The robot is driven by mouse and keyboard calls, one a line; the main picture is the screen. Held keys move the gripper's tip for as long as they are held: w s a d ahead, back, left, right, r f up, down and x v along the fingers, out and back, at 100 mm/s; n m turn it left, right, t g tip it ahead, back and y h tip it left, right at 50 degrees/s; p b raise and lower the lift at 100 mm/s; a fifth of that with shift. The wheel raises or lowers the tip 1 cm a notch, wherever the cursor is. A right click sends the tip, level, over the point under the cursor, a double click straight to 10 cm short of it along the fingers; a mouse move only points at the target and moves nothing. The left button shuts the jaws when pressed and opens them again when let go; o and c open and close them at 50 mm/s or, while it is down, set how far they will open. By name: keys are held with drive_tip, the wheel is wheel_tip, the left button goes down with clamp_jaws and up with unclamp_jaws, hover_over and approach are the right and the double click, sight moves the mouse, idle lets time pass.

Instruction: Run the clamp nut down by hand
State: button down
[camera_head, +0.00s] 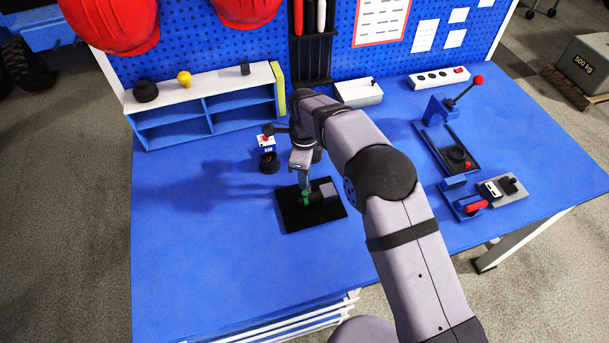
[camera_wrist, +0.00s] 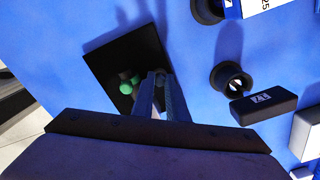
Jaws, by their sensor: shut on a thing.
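In the wrist view, the plate (camera_wrist: 103,62) and the green part (camera_wrist: 125,88) show just left of the gripper fingers (camera_wrist: 157,78). The fingers hide part of the green part, and the exact contact is hard to see.
A blue shelf (camera_head: 207,104) stands at the back left. A lever fixture (camera_head: 447,145) and a red-handled clamp (camera_head: 475,206) are at the right. The table's left front is clear.

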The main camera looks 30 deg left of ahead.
idle(0.3)
drive_tip(key=c, duration=2)
unclamp_jaws()
drive_tip(key=shift+r, duration=0.1)
drive_tip(key=shift+r+b, duration=0.95)
drive_tip(key=shift+r, duration=2.7)
